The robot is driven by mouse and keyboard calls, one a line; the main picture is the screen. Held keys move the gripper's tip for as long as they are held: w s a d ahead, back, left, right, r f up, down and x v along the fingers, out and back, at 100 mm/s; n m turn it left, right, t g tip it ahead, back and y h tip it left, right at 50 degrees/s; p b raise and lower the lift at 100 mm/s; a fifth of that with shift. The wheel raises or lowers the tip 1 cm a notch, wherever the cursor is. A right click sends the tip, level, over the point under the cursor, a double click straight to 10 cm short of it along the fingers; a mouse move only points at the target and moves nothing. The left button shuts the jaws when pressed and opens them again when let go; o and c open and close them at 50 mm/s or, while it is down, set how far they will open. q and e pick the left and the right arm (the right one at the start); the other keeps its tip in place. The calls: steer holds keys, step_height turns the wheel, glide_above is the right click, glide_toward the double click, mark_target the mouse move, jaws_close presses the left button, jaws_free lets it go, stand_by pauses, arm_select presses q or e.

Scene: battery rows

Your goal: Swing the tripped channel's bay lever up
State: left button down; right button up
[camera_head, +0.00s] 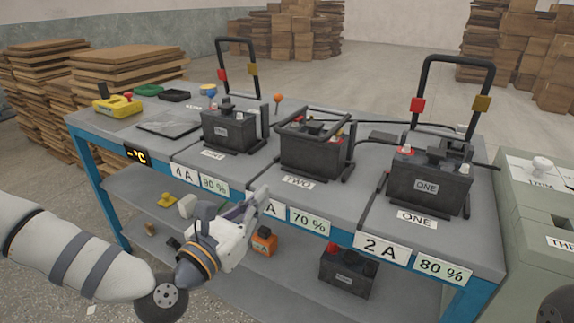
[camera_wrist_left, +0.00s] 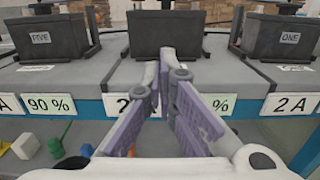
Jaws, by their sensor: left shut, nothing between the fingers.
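Three black batteries stand in bays on the blue-framed bench. The middle bay's black lever (camera_head: 312,112) lies low, folded over the battery marked TWO (camera_head: 306,150). The left bay's lever (camera_head: 236,42) and the right bay's lever (camera_head: 456,62) stand upright, each with a red and a yellow tag. The right battery (camera_head: 427,190) is marked ONE. My left gripper (camera_head: 262,196) is shut and empty in front of the bench's front edge, at the middle bay's labels. In the left wrist view its fingers (camera_wrist_left: 165,58) point at the middle battery (camera_wrist_left: 166,32), partly covering its current label. My right gripper is out of view.
Percent cards read 90 % (camera_head: 214,185), 70 % (camera_head: 308,221) and 80 % (camera_head: 442,269). A lower shelf holds a spare battery (camera_head: 347,272) and an orange block (camera_head: 264,240). A grey-green cabinet (camera_head: 535,215) stands at the right. Cardboard stacks (camera_head: 120,70) are behind.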

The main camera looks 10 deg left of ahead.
arm_select(q)
steer(key=x, duration=0.9)
steer(key=shift+d, duration=0.15)
steer(key=shift+w+d+r, duration=0.15)
steer(key=shift+w+r, duration=0.1)
steer(key=shift+w, duration=0.35)
steer(key=r, duration=0.1)
steer(key=r+p, duration=0.2)
steer(key=shift+w+r, duration=0.25)
steer(key=shift+r, duration=0.05)
steer(key=shift+f, duration=0.1)
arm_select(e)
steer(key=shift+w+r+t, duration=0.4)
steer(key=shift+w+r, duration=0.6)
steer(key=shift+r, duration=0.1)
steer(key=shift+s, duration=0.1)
